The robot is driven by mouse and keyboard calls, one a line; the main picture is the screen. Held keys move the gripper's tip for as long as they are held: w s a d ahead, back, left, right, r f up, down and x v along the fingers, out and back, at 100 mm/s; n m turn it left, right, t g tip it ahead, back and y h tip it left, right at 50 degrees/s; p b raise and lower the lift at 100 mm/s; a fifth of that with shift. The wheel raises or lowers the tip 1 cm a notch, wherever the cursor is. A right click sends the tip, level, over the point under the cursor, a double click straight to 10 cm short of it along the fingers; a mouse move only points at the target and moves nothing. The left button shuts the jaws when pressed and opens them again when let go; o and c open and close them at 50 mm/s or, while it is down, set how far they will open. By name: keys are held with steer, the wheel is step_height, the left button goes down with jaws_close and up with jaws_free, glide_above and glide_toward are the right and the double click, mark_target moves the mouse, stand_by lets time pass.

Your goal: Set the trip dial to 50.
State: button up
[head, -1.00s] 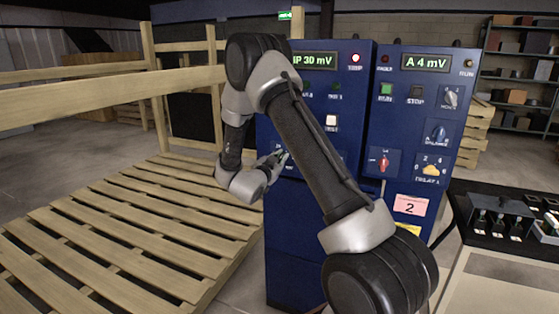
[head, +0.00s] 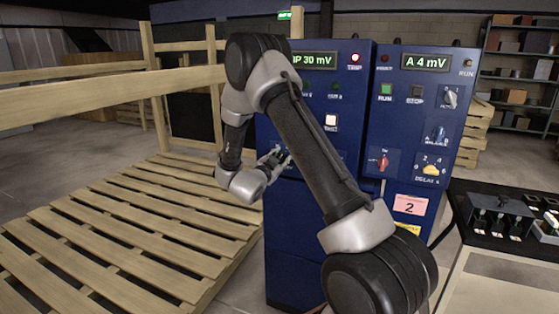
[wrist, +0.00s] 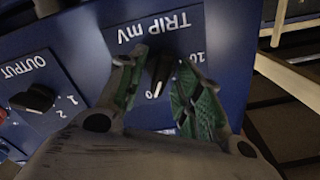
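The trip dial (wrist: 159,74) is a black knob with a white pointer line under an upside-down TRIP mV label in the wrist view. The pointer aims toward the bottom of that view; some scale marks are hidden. My gripper (wrist: 160,68) is open, with one green-padded finger on each side of the knob; I cannot tell whether either touches it. In the head view my gripper (head: 278,158) is at the front of the left blue cabinet, and my arm hides the dial. The display (head: 310,60) there is partly covered and reads "IP 30 mV".
An OUTPUT knob (wrist: 35,98) sits left of the trip dial in the wrist view. The right cabinet (head: 408,130) carries several knobs and buttons and a display (head: 425,63) reading "A 4 mV". A wooden pallet (head: 130,225) lies left of the cabinets; a black bench (head: 465,205) stands right.

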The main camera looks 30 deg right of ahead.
steer(key=v, duration=1.2)
stand_by(0.3)
